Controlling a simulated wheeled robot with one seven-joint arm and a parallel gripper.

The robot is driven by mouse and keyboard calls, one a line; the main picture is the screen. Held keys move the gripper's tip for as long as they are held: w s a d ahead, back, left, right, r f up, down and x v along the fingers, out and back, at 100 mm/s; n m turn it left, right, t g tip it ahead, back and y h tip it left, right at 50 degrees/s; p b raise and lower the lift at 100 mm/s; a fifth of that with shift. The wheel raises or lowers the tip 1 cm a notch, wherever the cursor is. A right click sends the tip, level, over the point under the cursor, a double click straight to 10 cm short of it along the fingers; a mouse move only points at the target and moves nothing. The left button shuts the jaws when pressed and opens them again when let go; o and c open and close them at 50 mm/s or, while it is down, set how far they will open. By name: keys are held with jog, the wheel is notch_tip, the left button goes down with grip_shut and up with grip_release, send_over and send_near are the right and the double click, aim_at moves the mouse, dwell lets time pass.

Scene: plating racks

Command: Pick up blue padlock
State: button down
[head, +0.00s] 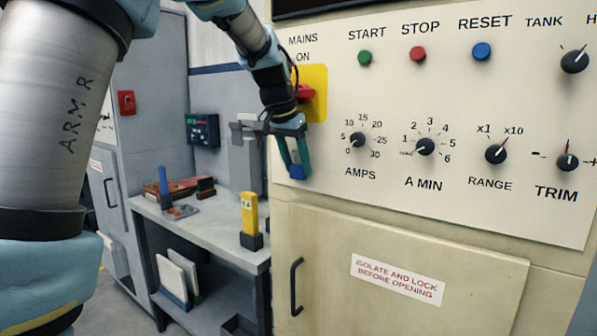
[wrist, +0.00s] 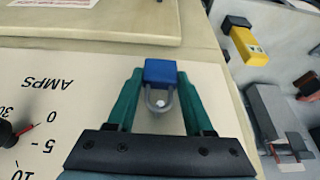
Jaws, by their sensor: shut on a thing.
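The blue padlock (wrist: 160,71) has a small blue body and a grey metal shackle. In the wrist view my gripper (wrist: 160,78) has its two green fingers on either side of the blue body, with the shackle pointing back toward the palm. In the head view the padlock (head: 297,173) shows at the tips of my gripper (head: 296,166), which points down in front of the cream panel (head: 330,190), near its left edge and left of the AMPS knob. I cannot tell how far the padlock is from the panel.
A red switch on a yellow plate (head: 317,84) sits behind my wrist. Knobs and buttons, including the AMPS knob (head: 357,140), stick out to the right. A cabinet door handle (head: 296,286) is below. A grey bench (head: 190,226) at left holds a yellow tester (head: 249,211).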

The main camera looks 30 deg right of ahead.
jog(key=shift+r, duration=0.1)
jog(key=shift+r+b, duration=0.45)
jog(key=shift+s+a+r, duration=0.1)
jog(key=shift+s+a, duration=0.05)
jog(key=shift+a, duration=0.15)
jog(key=s+a+b, duration=0.3)
jog(key=s+a, duration=0.1)
jog(key=a, duration=0.3)
jog(key=s+a+b, duration=0.4)
jog(key=a, duration=0.4)
jog(key=shift+s, duration=0.25)
jog(key=shift+a+r, duration=0.1)
jog(key=shift+r, duration=0.05)
jog(key=shift+s+a+f+b, duration=0.15)
jog(key=shift+a+f+b, duration=0.15)
jog(key=shift+b, duration=0.1)
jog(key=shift+s+a+r, duration=0.1)
jog(key=shift+a, duration=0.1)
